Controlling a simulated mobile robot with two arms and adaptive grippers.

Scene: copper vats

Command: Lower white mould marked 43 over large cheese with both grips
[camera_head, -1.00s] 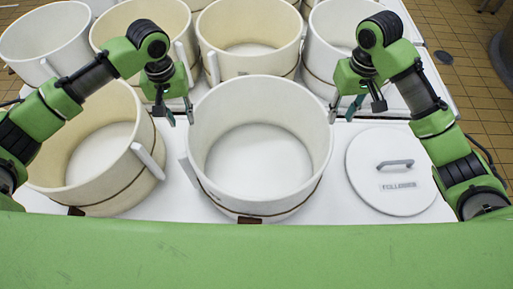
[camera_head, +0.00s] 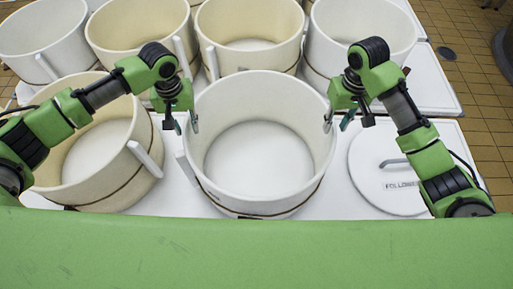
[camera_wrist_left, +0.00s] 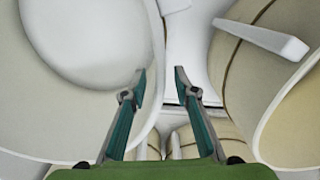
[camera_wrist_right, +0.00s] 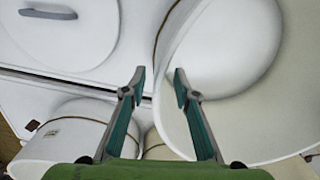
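A large white round mould (camera_head: 258,196) stands upright in the middle of the head view, empty inside with a pale floor. No 43 mark is legible, and no cheese can be made out. My left gripper (camera_head: 182,124) is open at the mould's left rim; in the left wrist view its fingertips (camera_wrist_left: 160,72) stand on either side of the mould's wall (camera_wrist_left: 152,35). My right gripper (camera_head: 337,121) is open at the right rim; in the right wrist view its fingertips (camera_wrist_right: 158,72) likewise straddle the wall (camera_wrist_right: 166,50). I cannot tell whether the fingers touch it.
A cream mould (camera_head: 95,182) stands close on the left, its paddle-like handle (camera_head: 145,159) reaching toward the middle mould. A white handled lid (camera_head: 375,195) with partly hidden lettering lies on the right. Several more moulds (camera_head: 250,60) stand in a row behind.

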